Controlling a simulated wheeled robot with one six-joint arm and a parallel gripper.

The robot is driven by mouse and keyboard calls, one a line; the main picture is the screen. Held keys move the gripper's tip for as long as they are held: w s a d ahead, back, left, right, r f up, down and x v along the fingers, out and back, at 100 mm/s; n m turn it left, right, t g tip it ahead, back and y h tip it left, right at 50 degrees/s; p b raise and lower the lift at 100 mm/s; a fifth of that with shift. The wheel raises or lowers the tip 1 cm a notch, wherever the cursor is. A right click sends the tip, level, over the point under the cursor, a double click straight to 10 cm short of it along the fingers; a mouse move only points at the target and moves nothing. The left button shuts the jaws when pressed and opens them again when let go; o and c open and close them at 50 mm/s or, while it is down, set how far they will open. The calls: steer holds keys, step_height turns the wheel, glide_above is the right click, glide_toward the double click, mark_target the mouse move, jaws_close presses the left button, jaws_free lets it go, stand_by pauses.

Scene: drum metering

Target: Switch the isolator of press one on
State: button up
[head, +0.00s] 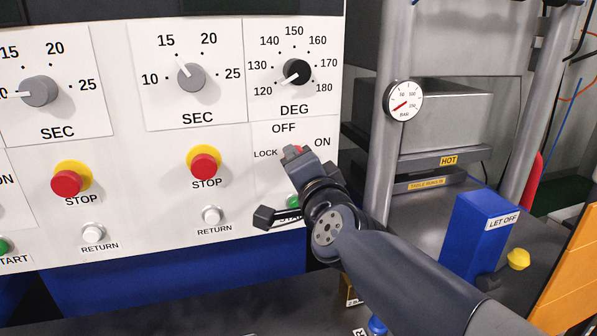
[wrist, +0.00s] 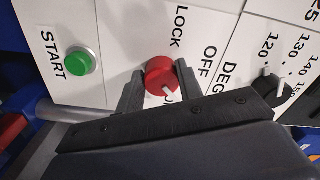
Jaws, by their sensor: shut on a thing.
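The isolator is a red knob (wrist: 160,77) with a white pointer on the white panel. In the head view the knob (head: 293,151) shows only as a bit of red at the tip of my gripper (head: 294,155), below OFF, with LOCK to the left and ON to the right.
A green START button (wrist: 80,61) is beside the isolator; my gripper partly covers it in the head view. A black DEG dial (head: 297,71) is above. A red STOP button (head: 204,163) and a white RETURN button (head: 212,215) are left. A blue LET OFF box (head: 477,235) stands right.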

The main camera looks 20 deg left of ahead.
steer(key=m+b, duration=0.1)
steer(key=m, duration=0.3)
steer(key=shift+r+m, duration=0.1)
steer(key=shift+m, duration=0.3)
stand_by(0.4)
steer(key=o, duration=1)
steer(key=shift+s, duration=0.15)
steer(key=shift+p+v, duration=1.65)
steer(key=shift+v, duration=3.65)
steer(key=shift+d, duration=0.1)
